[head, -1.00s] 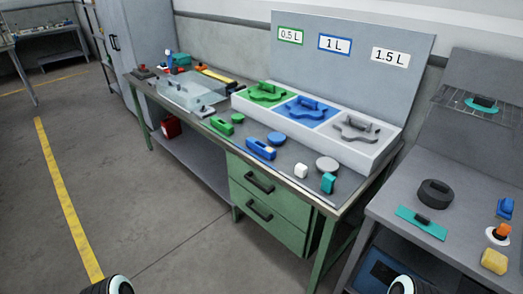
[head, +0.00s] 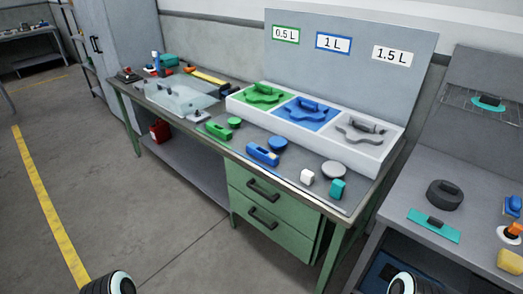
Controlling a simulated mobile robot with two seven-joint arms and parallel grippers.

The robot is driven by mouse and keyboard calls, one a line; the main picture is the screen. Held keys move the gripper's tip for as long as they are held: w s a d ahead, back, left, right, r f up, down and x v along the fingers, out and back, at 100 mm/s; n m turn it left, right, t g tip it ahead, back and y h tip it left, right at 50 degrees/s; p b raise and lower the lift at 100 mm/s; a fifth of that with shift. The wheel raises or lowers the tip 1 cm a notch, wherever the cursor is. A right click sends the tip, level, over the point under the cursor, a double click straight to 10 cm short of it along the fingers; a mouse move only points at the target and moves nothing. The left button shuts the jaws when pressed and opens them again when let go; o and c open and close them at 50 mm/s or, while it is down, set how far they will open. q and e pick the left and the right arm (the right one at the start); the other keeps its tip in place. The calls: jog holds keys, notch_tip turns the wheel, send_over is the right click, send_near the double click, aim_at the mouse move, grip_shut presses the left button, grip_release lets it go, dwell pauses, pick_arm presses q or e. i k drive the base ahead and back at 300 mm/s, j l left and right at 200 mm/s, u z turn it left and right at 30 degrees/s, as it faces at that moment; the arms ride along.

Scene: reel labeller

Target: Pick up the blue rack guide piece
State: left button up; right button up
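A blue guide piece (head: 310,113) with a raised blue handle lies in the middle compartment of the white rack (head: 365,161), below the 1 L label. A green piece (head: 264,94) of similar form lies in the compartment to its left, and a grey one (head: 361,130) to its right. A separate blue block (head: 262,154) with a pale patch and a blue round cap (head: 278,143) lie on the bench in front of the rack. Neither gripper shows. Only dark rounded parts of my arms show at the bottom edge.
The green workbench (head: 262,194) has a clear tray (head: 178,96) and tools at its left. A white block (head: 307,176), a grey disc (head: 333,170) and a teal block (head: 338,189) stand near its front right. A grey side bench (head: 400,190) holds a black ring (head: 444,194).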

aim_at(270, 158)
jog(key=i+j+z, duration=0.1)
jog(key=j, duration=0.2)
jog(key=i+j+z, duration=0.1)
jog(key=j, duration=0.25)
jog(key=i+j+z, duration=0.25)
jog(key=i+j, duration=0.15)
jog(key=j, duration=0.35)
jog(key=i+j+z, duration=0.1)
jog(key=j, duration=0.25)
jog(key=i+j+z, duration=0.1)
jog(key=j, duration=0.3)
